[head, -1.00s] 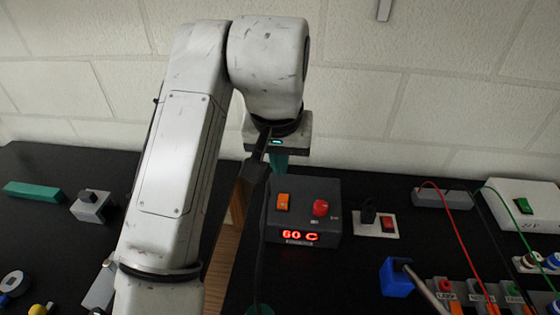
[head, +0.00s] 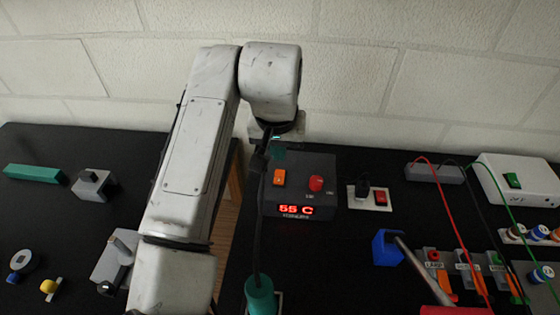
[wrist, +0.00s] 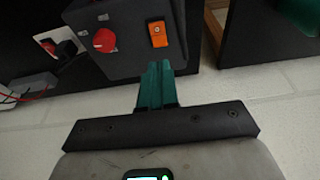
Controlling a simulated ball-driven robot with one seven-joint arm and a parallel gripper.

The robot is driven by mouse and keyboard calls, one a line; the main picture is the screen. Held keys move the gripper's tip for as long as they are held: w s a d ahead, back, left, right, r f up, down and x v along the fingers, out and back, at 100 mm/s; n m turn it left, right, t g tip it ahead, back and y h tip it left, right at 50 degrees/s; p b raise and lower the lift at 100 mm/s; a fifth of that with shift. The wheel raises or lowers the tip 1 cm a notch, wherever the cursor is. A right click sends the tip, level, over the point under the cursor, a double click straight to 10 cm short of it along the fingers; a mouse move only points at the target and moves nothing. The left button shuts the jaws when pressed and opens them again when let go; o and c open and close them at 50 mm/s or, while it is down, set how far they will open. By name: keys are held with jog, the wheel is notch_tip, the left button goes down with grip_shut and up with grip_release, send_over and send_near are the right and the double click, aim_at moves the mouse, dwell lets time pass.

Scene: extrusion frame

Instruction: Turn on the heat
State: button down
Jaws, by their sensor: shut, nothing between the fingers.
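A dark control box (head: 297,194) stands on the black table, with an orange rocker switch (head: 279,178), a red knob (head: 316,184) and a red display (head: 295,210) that reads about 55 C. In the wrist view, the orange switch (wrist: 157,34) and the red knob (wrist: 104,40) show clearly. My gripper (wrist: 156,68) has its teal fingers shut and empty, pointing toward the switch's side of the box. In the head view, my gripper (head: 276,154) is at the box's far edge, behind the switch. I cannot tell whether the fingers touch the box.
A wall outlet plate with a black plug and red switch (head: 381,198) is right of the box. A teal-handled tool (head: 261,297) stands in front. A blue holder (head: 387,248), cables and a white power unit (head: 518,179) are at right. A brick wall is close behind.

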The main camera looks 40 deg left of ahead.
aim_at(279, 172)
jog(key=p+x, duration=0.1)
jog(key=x, duration=0.6)
jog(key=shift+f, duration=0.15)
jog(key=shift+w+a+f, duration=0.1)
jog(key=shift+a+f, duration=0.05)
jog(key=shift+g+p, duration=0.3)
jog(key=shift+p, duration=0.1)
jog(key=shift+s+d+p, duration=0.4)
jog(key=shift+s+p, duration=0.3)
jog(key=shift+p, duration=0.2)
